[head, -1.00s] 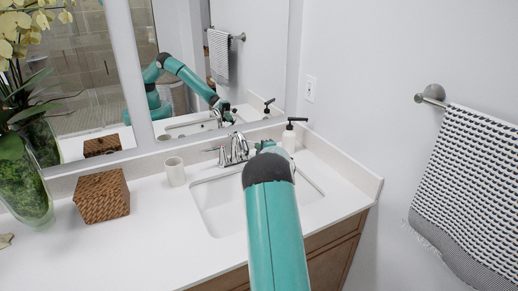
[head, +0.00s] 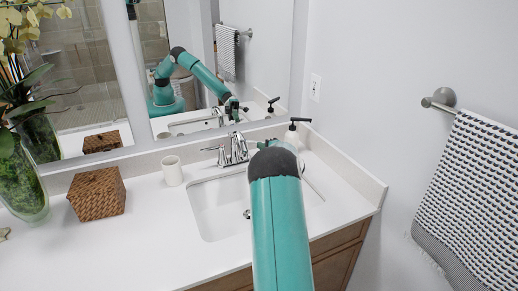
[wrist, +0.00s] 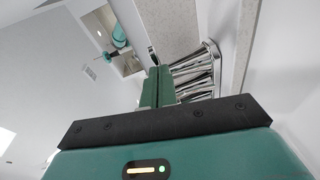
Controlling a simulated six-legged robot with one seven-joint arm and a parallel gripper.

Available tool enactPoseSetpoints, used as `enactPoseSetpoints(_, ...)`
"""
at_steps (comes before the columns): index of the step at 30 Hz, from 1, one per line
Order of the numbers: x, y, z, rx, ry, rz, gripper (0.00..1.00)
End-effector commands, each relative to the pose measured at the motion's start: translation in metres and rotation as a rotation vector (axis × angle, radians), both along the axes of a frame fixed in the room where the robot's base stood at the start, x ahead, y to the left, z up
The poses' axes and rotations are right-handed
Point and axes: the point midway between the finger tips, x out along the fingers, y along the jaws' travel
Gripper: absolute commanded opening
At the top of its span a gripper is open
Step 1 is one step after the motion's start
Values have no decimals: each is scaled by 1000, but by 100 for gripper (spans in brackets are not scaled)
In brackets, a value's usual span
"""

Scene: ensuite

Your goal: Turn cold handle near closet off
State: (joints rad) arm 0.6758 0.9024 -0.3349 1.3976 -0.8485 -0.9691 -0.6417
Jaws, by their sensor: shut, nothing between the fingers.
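A chrome faucet (head: 238,148) stands behind the white sink (head: 207,212). Its left lever (head: 220,150) shows in the head view; the right-hand lever is largely hidden by my arm. In the wrist view the chrome faucet (wrist: 198,75) lies just right of the fingers. My gripper (wrist: 155,88) is shut and empty, beside the chrome parts; I cannot tell whether it touches them. In the head view it is mostly hidden behind my arm. I cannot tell which lever is the cold one, or whether water runs.
A soap dispenser (head: 293,138) stands right of the faucet. A white cup (head: 172,171), a woven box (head: 97,194) and a vase (head: 22,182) stand on the left counter. The mirror (head: 215,70) is behind. A towel (head: 472,190) hangs on the right wall.

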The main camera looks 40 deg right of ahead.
Motion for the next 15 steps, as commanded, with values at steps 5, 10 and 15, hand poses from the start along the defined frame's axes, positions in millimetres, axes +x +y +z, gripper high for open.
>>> enactPoseSetpoints(5, -1, -2, 0, 0, -1, 34, 0)
enactPoseSetpoints(10, 0, -6, 0, -1, -1, 80, 0)
enactPoseSetpoints(15, 2, -14, -1, -2, 0, 155, 0)
